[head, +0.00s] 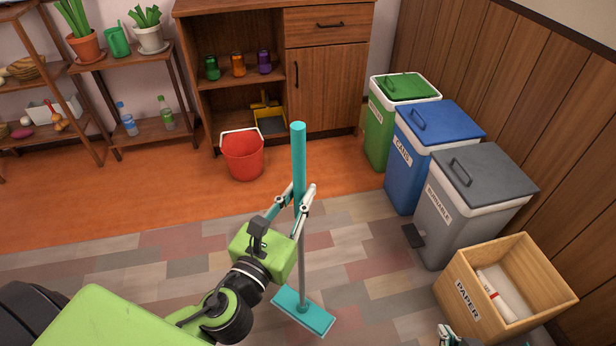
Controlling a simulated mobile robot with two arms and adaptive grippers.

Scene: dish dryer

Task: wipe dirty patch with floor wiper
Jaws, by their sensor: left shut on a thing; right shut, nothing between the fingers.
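The floor wiper has a teal handle (299,150), a grey pole and a flat teal head (303,311). It stands nearly upright, its head low over the tiled floor; I cannot tell whether it touches. My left gripper (300,192) is shut on the wiper at the lower part of the teal handle. My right gripper (446,334) shows only in part at the bottom edge, shut and empty, near the paper box. I cannot make out a dirty patch on the multicoloured tiles; my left arm covers part of the floor.
A red bucket (243,155) stands before the wooden cabinet (326,88). Green (380,132), blue (403,178) and grey (440,231) bins line the right wall. A wooden paper box (466,301) is at lower right. The floor between bucket and bins is free.

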